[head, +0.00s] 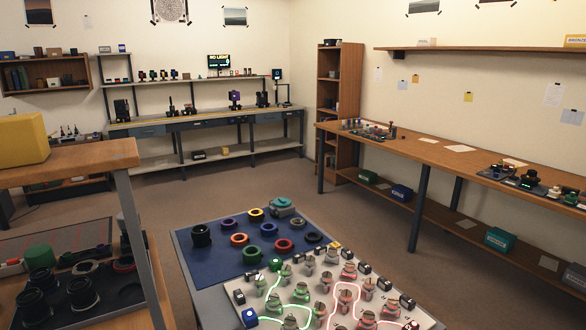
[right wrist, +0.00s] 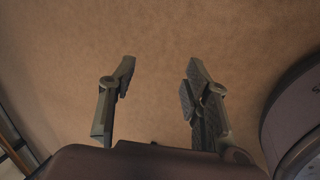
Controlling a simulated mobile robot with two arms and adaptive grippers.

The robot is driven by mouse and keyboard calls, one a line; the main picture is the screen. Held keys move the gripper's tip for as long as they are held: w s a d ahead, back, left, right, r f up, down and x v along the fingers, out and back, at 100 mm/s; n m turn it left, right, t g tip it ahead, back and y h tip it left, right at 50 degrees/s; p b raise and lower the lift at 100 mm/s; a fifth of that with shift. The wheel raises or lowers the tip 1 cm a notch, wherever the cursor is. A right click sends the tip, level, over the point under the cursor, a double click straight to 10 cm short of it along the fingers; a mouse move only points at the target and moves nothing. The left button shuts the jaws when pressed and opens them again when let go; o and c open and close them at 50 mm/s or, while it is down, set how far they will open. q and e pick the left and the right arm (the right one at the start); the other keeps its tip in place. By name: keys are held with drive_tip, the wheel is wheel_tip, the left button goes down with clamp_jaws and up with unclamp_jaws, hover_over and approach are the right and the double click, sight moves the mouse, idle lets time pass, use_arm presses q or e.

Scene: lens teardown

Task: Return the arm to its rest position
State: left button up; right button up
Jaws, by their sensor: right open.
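My right gripper (right wrist: 160,85) shows in the right wrist view with its two fingers spread apart and nothing between them. Below it is only brown floor (right wrist: 160,35). No gripper or arm shows in the head view, so my left gripper is out of sight.
In the head view a table with a blue mat (head: 190,261) holds several coloured rings and a pale board (head: 262,318) with glowing green and red lines. A wooden-topped bench (head: 75,160) stands at left, a long workbench (head: 415,148) at right. Open floor (head: 240,182) lies between.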

drive_tip(key=a+f+y+p, duration=0.1)
drive_tip(key=a+y, duration=0.1)
drive_tip(key=a, duration=1.2)
drive_tip(key=s+a+f+m+y+p, duration=0.1)
drive_tip(key=a+f, duration=0.1)
drive_tip(key=a, duration=1.2)
drive_tip(key=shift+s+a+y, duration=0.2)
drive_tip(key=shift+s+y, duration=0.1)
drive_tip(key=shift+y, duration=0.1)
